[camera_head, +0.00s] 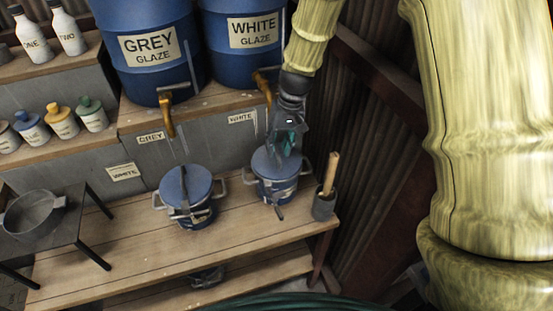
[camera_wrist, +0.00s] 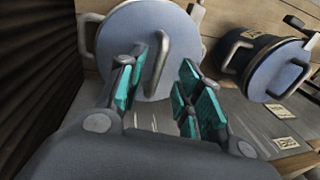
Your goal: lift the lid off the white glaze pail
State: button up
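The pail below the WHITE tap, taken as the white glaze pail (camera_head: 281,192), stands on the bench with its blue-grey lid (camera_head: 264,163) on. Any writing on the pail is too small to read. In the wrist view the round lid (camera_wrist: 120,45) fills the top middle, with a grey bar handle (camera_wrist: 162,62) across it. My gripper (camera_head: 287,143) is above this lid, pointing down. In the wrist view its teal-padded fingers (camera_wrist: 160,88) are spread apart, with the lid handle showing between and beyond them. Whether a finger touches the handle is not clear.
A second lidded pail (camera_head: 188,200) stands to the left, with a bar across its lid. A dark cup with a wooden handle in it (camera_head: 323,206) stands close on the right. Taps and blue barrels (camera_head: 240,45) rise behind. A black stand with a bowl (camera_head: 33,213) is at left.

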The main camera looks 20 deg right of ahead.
aim_at(277, 151)
jog(key=shift+w+f, duration=0.15)
jog(key=shift+f, duration=0.8)
jog(key=shift+a+f+p, duration=0.2)
jog(key=shift+f+p, duration=0.2)
jog(key=shift+f, duration=0.45)
grip_shut()
